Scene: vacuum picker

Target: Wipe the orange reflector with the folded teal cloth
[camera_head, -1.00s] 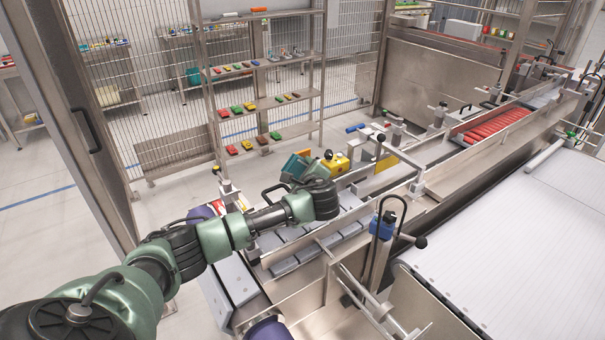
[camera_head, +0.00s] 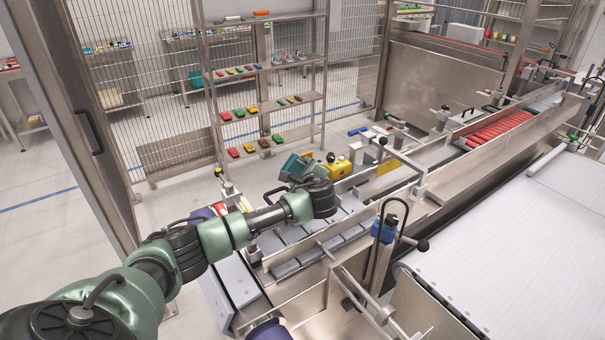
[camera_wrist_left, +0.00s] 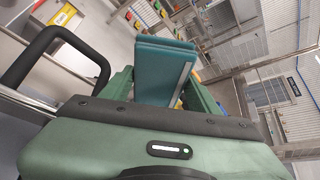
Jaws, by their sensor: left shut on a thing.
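My left gripper (camera_wrist_left: 165,92) is shut on the folded teal cloth (camera_wrist_left: 163,62), which stands out between its two green fingers in the left wrist view. In the head view the cloth (camera_head: 296,166) shows just beyond my left wrist, above the rail of the machine, close to a yellow box (camera_head: 338,164) with a dark knob. My wrist hides most of the gripper there. I cannot make out the orange reflector with certainty in either view. Whether the cloth touches anything is not clear. My right gripper is not in view.
Metal rails and grey blocks (camera_head: 290,268) lie under and beside my left arm. A blue clamp post (camera_head: 384,228) stands to the right. A wire fence and a shelf (camera_head: 268,103) with coloured parts stand behind. A wide white conveyor (camera_head: 510,250) fills the right.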

